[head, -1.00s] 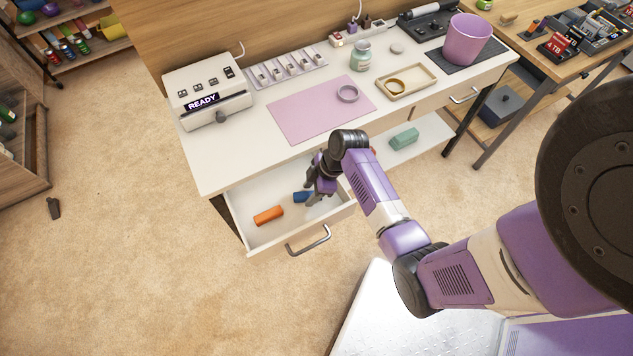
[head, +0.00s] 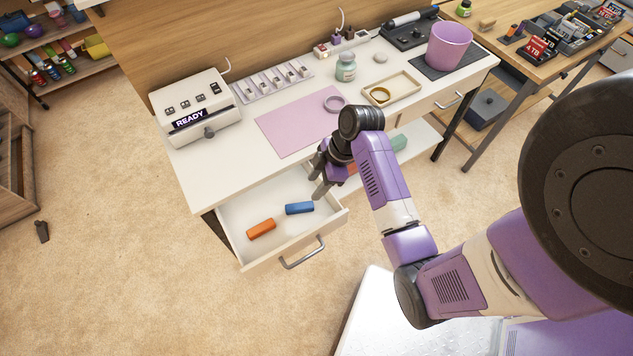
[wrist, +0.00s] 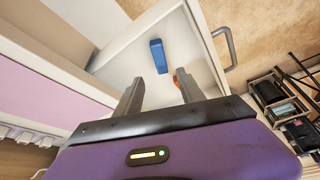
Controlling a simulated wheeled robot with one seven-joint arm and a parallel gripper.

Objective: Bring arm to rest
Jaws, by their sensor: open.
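My gripper (head: 318,178) is open and empty above the right side of the pulled-out drawer in the head view. In the wrist view my gripper's two fingers (wrist: 162,97) stand apart with nothing between them. The white drawer (head: 240,230) holds a blue block (head: 299,208) and an orange block (head: 261,229), lying apart. The blue block (wrist: 158,56) also shows in the wrist view, beyond the fingertips. The orange block there is mostly hidden behind a finger.
The desk (head: 200,172) carries a READY device (head: 196,108), a pink mat (head: 290,128), a jar (head: 345,67), a tray (head: 404,85) and a pink bin (head: 448,46). The drawer handle (head: 302,254) sticks out in front.

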